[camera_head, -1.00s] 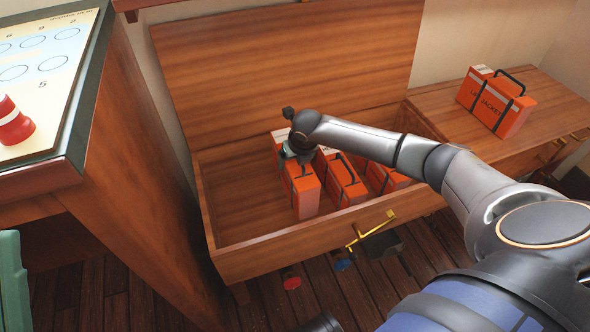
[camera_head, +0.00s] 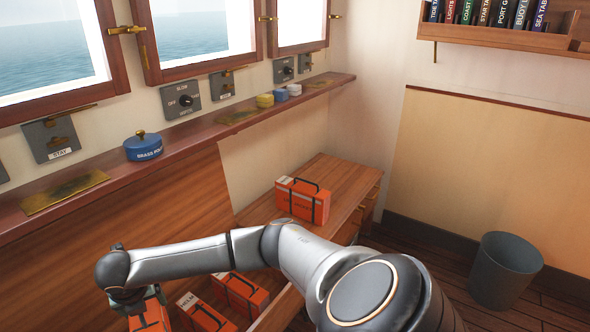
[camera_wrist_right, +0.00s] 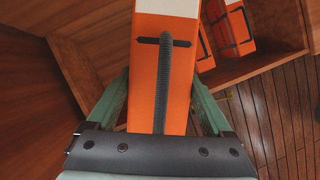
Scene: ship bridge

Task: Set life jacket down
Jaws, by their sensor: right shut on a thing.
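My right gripper (camera_head: 132,302) is at the lower left of the head view. It is shut on an orange life jacket pack (camera_head: 154,318), the leftmost of the packs there. In the right wrist view, the fingers (camera_wrist_right: 161,98) straddle this pack (camera_wrist_right: 146,80) and its dark handle runs between them. I cannot tell whether its underside touches the locker floor. Another orange life jacket (camera_head: 303,202) stands upright on the wooden cabinet top (camera_head: 345,178) at centre right. My left gripper is not in view.
More packs (camera_head: 203,312) stand in the open locker beside the held one; they also show in the right wrist view (camera_wrist_right: 232,28). A ledge (camera_head: 195,130) with a blue tin (camera_head: 143,147) runs under the windows. A grey bin (camera_head: 505,270) stands at right.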

